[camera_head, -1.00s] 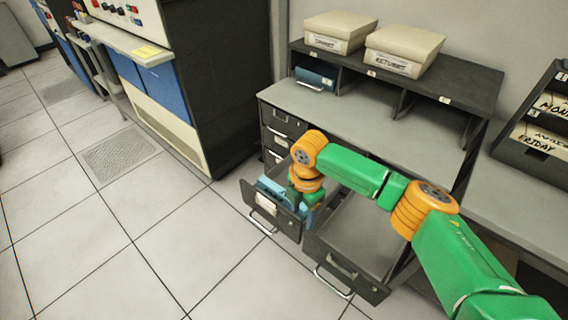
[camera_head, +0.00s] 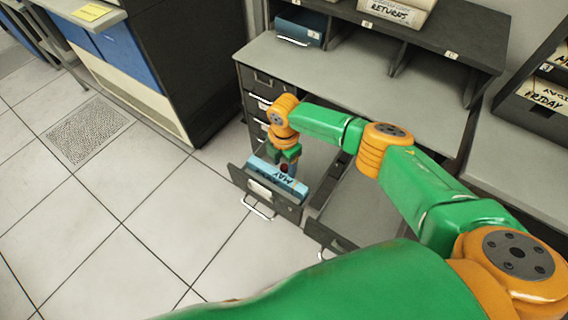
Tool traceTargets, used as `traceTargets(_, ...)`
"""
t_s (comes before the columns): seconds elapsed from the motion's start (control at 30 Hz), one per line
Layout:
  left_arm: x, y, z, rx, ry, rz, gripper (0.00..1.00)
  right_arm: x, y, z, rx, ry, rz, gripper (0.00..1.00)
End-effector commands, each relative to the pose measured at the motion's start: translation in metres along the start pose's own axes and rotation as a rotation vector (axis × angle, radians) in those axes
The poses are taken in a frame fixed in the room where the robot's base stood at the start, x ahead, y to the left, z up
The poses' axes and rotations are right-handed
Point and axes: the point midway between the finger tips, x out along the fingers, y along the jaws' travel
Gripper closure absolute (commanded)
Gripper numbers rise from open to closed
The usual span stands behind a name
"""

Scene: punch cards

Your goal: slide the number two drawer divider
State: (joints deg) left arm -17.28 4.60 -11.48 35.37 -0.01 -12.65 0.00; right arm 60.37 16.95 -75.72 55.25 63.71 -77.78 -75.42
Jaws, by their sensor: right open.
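An open drawer (camera_head: 262,192) with a dark front, a white label and a metal handle is pulled out from the grey cabinet. The arm hides part of the drawer, and I cannot tell whether the fingers touch the divider. My left gripper is not in view.
A second open drawer (camera_head: 322,238) is beside it on the right, partly hidden by my arm. The desk top (camera_head: 340,88) above is clear. A blue box (camera_head: 299,28) sits in a cubby. A FRIDAY rack (camera_head: 540,100) stands at the right. The tiled floor is free at left.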

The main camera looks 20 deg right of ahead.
Motion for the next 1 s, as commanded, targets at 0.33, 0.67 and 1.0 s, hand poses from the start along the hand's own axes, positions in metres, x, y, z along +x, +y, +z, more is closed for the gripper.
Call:
traceTargets(0.33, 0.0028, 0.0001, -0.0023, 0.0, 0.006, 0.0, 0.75, 0.0064, -0.0026, -0.0008, 0.0, 0.001, -0.006, 1.0)
traceTargets(0.67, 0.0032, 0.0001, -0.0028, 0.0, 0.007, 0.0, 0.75, 0.0073, -0.0028, -0.001, 0.0, 0.001, -0.006, 1.0)
traceTargets(1.0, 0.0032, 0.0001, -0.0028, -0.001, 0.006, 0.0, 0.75, 0.0074, -0.0039, -0.0005, 0.001, 0.0, -0.01, 1.0)
